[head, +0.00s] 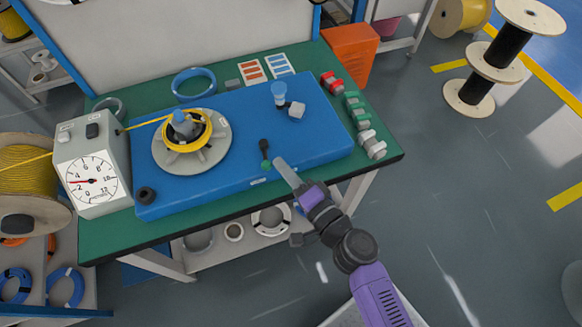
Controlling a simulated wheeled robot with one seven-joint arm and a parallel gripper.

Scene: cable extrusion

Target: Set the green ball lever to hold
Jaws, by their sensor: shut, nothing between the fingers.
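The green ball (266,164) sits at the near end of a short dark lever (263,147), close to the front edge of the blue panel (220,190). The lever's dark end points away from me. A small pale label (259,181) is on the panel's front edge, too small to read. My gripper (280,163) is shut and empty, its pale fingers just right of the green ball. I cannot tell whether they touch it.
A dial gauge box (92,188) stands left. A grey wheel with a yellow ring (187,130) and a blue-topped post (279,92) stand on the panel. Red, green and white fittings (356,104) line the right of the green table (388,150). An orange bin (350,52) stands behind.

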